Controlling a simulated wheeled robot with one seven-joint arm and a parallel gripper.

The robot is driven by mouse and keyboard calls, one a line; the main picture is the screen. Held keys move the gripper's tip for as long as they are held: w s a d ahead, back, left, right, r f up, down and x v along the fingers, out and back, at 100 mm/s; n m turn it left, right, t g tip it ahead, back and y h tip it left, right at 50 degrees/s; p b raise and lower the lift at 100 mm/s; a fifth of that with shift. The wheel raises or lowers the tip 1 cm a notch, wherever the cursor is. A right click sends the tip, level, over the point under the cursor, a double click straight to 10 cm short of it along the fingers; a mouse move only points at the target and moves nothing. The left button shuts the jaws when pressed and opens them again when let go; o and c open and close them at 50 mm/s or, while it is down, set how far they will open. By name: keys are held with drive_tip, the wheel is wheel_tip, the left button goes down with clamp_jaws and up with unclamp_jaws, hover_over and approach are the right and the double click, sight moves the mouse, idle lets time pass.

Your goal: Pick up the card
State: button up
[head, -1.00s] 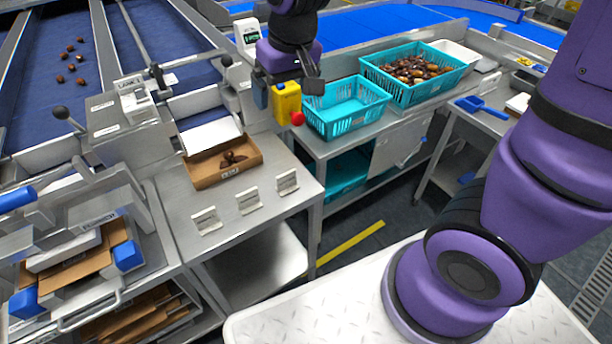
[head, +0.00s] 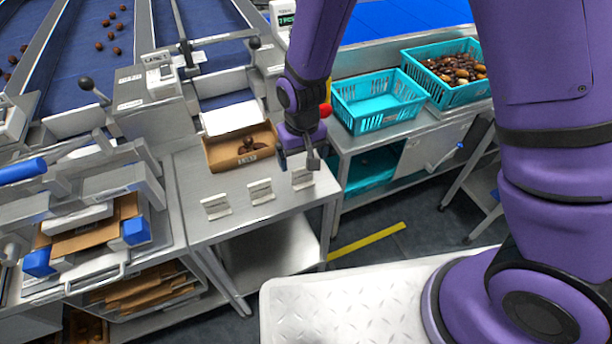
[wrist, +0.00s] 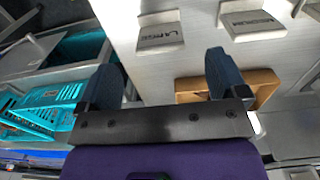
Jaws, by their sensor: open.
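Three small metal-looking folded cards stand in a row on the steel table (head: 225,225): left (head: 216,207), middle (head: 261,192) and right (head: 303,182). In the wrist view, the card marked LARGE (wrist: 160,36) is ahead of the space between my fingers, apart from them. A card that seems marked MEDIUM (wrist: 255,24) is to its right, and a third (wrist: 313,11) is cut off by the edge. My gripper (head: 299,162) is open and empty above the table's right end, close to the right card. It also shows in the wrist view (wrist: 165,78).
A cardboard box (head: 225,160) with dates sits behind the cards. An empty teal basket (head: 372,122) and a date-filled one (head: 455,101) stand to the right. A levered metal fixture (head: 90,190) is at left. The table's front is clear.

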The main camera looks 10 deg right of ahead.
sight(303, 182)
drive_tip(key=shift+f, duration=4.25)
drive_tip(key=c, duration=1)
drive_tip(key=shift+r, duration=0.15)
